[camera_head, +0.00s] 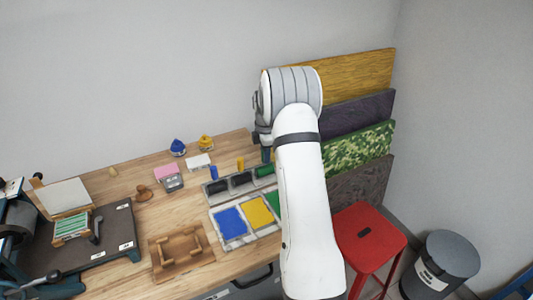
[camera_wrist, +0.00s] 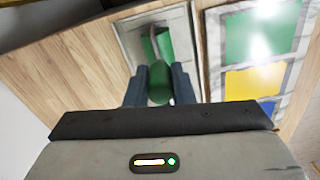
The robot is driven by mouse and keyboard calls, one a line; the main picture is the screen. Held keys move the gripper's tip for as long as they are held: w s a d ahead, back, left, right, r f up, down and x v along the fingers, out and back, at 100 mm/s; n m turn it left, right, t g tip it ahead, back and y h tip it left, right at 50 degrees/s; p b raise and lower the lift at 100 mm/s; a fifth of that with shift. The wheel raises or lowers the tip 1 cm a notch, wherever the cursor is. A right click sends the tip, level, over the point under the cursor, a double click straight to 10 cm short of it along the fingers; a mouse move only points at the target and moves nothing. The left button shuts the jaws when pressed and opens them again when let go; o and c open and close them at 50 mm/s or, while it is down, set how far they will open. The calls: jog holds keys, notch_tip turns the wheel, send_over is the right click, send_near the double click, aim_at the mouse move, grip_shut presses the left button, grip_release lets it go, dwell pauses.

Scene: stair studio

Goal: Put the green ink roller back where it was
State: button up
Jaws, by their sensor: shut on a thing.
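The green ink roller (camera_wrist: 158,85) is between the two fingers of my gripper (camera_wrist: 158,72), which is shut on its green handle. Its green roller head lies ahead of the fingers, over or in a grey-rimmed tray compartment (camera_wrist: 122,40); I cannot tell whether it touches the bottom. In the head view the green roller (camera_head: 264,170) shows at the right end of the grey three-part tray (camera_head: 228,190), just left of my arm. My gripper (camera_head: 265,150) is partly hidden there.
Blue (camera_head: 213,172) and yellow (camera_head: 240,163) handles stand at the tray's other compartments. A slab (camera_head: 212,217) with blue, yellow and green ink lies in front. A wooden rack (camera_head: 180,255) is at front left. A red stool (camera_head: 370,235) stands right of the table.

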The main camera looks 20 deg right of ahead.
jog(key=o, duration=0.9)
notch_tip(320, 180, up, 13)
jog(key=b, duration=0.1)
jog(key=s+a+r+m, duration=0.4)
jog(key=s+a+r, duration=0.2)
jog(key=s+a, duration=0.1)
jog(key=s+a+m+t, duration=0.1)
jog(key=s+a+m, duration=0.2)
jog(key=s, duration=0.6)
jog(key=s+a+f+m+t, duration=0.1)
jog(key=s+a+m, duration=0.3)
jog(key=s, duration=0.6)
jog(key=s+a+m+t, duration=0.1)
jog(key=s+a+m, duration=0.3)
jog(key=s, duration=0.6)
jog(key=shift+a+f+m, duration=0.25)
jog(key=shift+f+m, duration=0.1)
jog(key=shift+m, duration=0.45)
